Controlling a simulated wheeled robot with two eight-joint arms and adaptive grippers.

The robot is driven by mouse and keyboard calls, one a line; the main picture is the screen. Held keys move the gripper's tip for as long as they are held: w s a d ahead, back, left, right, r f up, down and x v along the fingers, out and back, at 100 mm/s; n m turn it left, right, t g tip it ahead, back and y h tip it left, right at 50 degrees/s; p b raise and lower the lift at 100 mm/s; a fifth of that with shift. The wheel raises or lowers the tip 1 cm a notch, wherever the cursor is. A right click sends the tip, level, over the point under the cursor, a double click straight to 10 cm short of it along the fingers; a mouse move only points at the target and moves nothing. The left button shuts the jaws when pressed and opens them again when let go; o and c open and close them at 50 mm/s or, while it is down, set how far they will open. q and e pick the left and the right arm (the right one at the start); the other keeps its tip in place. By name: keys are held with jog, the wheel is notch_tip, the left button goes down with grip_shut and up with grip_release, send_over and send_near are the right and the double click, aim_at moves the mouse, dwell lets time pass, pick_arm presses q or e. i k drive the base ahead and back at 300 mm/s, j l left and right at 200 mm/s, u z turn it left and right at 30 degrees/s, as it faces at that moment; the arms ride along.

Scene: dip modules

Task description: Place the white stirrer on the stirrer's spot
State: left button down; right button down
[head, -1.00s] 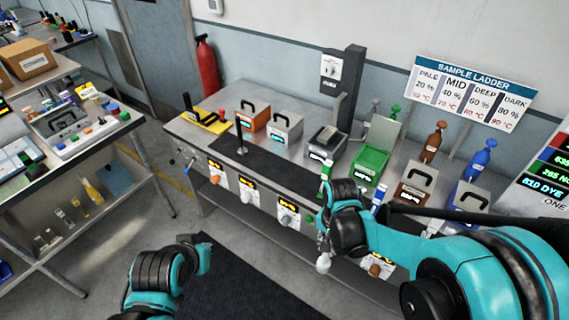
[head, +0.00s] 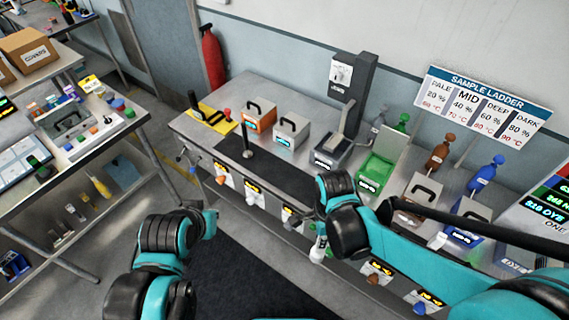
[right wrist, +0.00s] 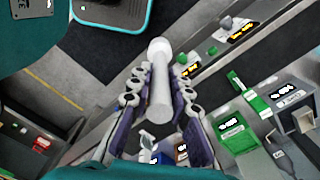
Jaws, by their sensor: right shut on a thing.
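The white stirrer (right wrist: 159,62), a pale rod with a rounded white end, lies between the fingers of my right gripper (right wrist: 158,90), which is shut on it in the right wrist view. Its rounded end points away from the wrist camera. In the head view, a white piece of it (head: 318,249) shows below my right wrist, in front of the bench edge; my wrist hides the rest. I cannot tell which place is the stirrer's spot. A yellow base (head: 213,117) lies at the bench's left end. My left arm shows at lower left, but its fingers are not visible.
The bench (head: 186,123) carries a dark upright rod (head: 247,141), an orange box (head: 258,117), a white box (head: 291,132), a grey box (head: 331,152) and an open green box (head: 376,171). Brown (head: 439,151) and blue (head: 484,174) bottles stand farther right. Knobs line the bench front.

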aim_at(284, 177)
jog(key=i, duration=1.15)
